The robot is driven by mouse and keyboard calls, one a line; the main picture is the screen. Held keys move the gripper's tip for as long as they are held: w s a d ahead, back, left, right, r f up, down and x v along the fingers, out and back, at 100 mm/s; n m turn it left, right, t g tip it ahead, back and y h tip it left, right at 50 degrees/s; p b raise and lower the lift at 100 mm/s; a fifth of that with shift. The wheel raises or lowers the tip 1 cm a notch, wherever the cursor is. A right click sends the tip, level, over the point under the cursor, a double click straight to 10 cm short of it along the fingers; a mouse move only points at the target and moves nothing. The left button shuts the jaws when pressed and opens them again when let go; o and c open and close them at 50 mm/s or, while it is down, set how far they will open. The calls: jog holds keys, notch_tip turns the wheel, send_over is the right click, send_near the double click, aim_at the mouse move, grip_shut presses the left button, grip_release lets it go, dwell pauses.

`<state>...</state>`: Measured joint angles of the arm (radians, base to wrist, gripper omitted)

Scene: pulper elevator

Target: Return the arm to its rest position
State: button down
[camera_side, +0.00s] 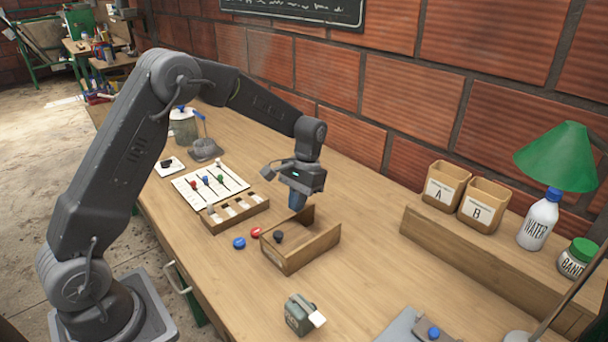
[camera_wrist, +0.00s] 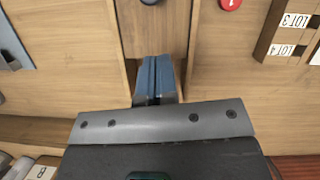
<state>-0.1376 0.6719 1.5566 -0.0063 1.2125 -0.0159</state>
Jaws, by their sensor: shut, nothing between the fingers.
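My gripper (camera_side: 297,201) hangs pointing down over the back part of an open wooden tray (camera_side: 309,253), apart from the arm's base. Its blue fingers are together and hold nothing. In the wrist view the shut fingers (camera_wrist: 158,68) show above the tray's floor. A dark round piece (camera_side: 278,237) lies in the front part of the tray; its edge shows at the top of the wrist view (camera_wrist: 150,2). The gap between the fingertips and the tray cannot be judged exactly.
A red piece (camera_side: 256,232) and a blue piece (camera_side: 239,243) lie left of the tray. A slotted wooden rack (camera_side: 235,217) and a white board with coloured knobs (camera_side: 190,191) stand behind them. A small green-grey box (camera_side: 299,316) stands in front.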

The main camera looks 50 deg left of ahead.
notch_tip(320, 180, up, 13)
jog(key=s+d+t, duration=0.1)
jog(key=s+t, duration=0.1)
jog(key=s+d+r+t, duration=0.1)
jog(key=s+t, duration=0.1)
jog(key=s, duration=0.5)
jog(key=s+d+r+m+t, duration=0.1)
jog(key=s+d+r+t, duration=0.1)
jog(key=s, duration=0.5)
jog(key=s+d+r+t, duration=0.1)
jog(key=s+d+t, duration=0.1)
jog(key=s, duration=0.6)
jog(key=shift+r+m+t+y, duration=0.3)
jog(key=shift+r+m+t, duration=0.1)
jog(key=shift+t, duration=0.1)
